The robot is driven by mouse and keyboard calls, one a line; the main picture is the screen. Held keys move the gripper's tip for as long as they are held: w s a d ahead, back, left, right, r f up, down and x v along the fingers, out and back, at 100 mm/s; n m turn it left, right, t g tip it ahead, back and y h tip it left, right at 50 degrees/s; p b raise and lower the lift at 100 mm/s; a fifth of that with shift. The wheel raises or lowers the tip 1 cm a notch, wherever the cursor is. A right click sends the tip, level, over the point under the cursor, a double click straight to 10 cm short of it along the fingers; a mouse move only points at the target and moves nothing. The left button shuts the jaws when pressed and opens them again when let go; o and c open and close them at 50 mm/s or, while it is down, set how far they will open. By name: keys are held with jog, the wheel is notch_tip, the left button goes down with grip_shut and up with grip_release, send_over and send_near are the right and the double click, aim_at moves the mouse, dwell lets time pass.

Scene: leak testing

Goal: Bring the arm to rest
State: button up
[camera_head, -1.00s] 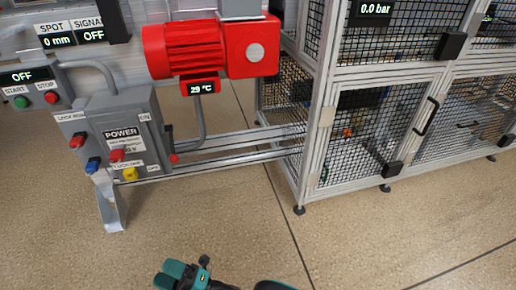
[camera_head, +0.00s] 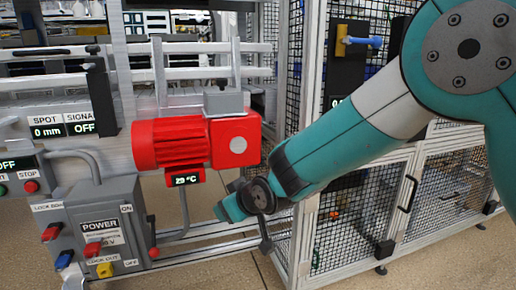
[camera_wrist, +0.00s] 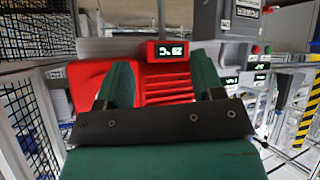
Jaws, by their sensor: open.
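My gripper (camera_wrist: 162,80) is open in the wrist view, its two teal fingers apart with nothing held between them. The red motor (camera_wrist: 165,92) lies beyond the fingers, its display appearing upside down. In the head view, my teal arm reaches in from the right, its wrist end near the lower right of the red motor (camera_head: 185,142). I cannot clearly make out the fingertips there, nor tell the exact gap to the motor.
The grey power box (camera_head: 103,235) with red, blue and yellow switches stands at lower left. The mesh cage (camera_head: 355,225) stands behind and right of my arm. Open floor (camera_head: 455,262) shows at lower right.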

jog(key=s+d+r+m+g+h, duration=0.1)
jog(key=s+d+r+g, duration=0.15)
jog(key=s+d, duration=0.6)
jog(key=s+d+r+m+g+h, duration=0.1)
jog(key=s+d+r+g, duration=0.3)
jog(key=s, duration=0.7)
jog(key=s+d+r+g, duration=0.1)
jog(key=s+d+g, duration=0.1)
jog(key=s+d, duration=0.7)
notch_tip(320, 180, up, 33)
jog(key=s+p, duration=0.1)
jog(key=p, duration=3.2)
jog(key=shift+s+a+f, duration=0.2)
jog(key=shift+s+a, duration=0.1)
jog(key=shift+a, duration=0.15)
jog(key=shift+c, duration=0.2)
